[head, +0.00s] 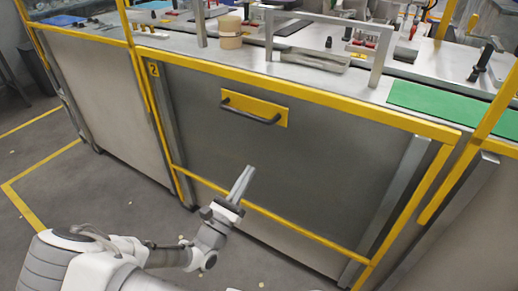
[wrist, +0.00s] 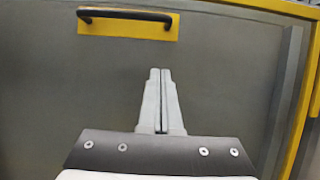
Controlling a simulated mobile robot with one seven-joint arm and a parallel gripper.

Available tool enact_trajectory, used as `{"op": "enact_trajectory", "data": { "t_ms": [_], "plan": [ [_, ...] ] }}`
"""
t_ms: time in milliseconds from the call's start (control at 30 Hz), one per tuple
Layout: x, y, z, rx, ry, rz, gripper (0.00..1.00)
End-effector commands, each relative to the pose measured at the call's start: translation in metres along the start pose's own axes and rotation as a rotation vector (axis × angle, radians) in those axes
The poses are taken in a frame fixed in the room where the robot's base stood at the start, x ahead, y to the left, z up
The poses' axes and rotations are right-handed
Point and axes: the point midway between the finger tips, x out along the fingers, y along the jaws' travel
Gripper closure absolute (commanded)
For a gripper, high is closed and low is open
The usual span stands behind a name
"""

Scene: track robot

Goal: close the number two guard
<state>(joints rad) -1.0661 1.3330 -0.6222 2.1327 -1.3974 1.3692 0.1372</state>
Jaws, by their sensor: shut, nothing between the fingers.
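The number two guard (head: 335,145) is a grey panel with a yellow frame, marked "2" at its upper left in the head view. It hangs low, its top bar near worktop level, and the space above it is uncovered. The panel also fills much of the wrist view (wrist: 230,80). Its black bar handle (head: 250,108) sits on a yellow plate (head: 284,117) near the top middle. In the wrist view the handle (wrist: 125,15) is at the upper left. My gripper (head: 248,171) is shut and empty, in front of the panel and below the handle, apart from it. Its fingers point toward the panel (wrist: 160,72).
Grey upright rails (head: 393,200) flank the panel. The worktop behind holds a tan roll (head: 231,32), a grey metal frame (head: 383,55) and a green mat (head: 440,103). Another panel (head: 105,110) stands to the left. Grey floor (head: 50,165) with yellow lines is free at left.

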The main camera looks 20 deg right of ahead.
Motion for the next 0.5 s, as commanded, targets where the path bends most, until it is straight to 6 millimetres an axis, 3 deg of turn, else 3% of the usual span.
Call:
{"op": "enact_trajectory", "data": {
  "t_ms": [167,500],
  "plan": [
    [0.015,0.001,-0.001,-0.002,-0.005,0.005,1.00],
    [0.085,0.000,-0.002,-0.001,-0.004,0.002,1.00]
  ]
}}
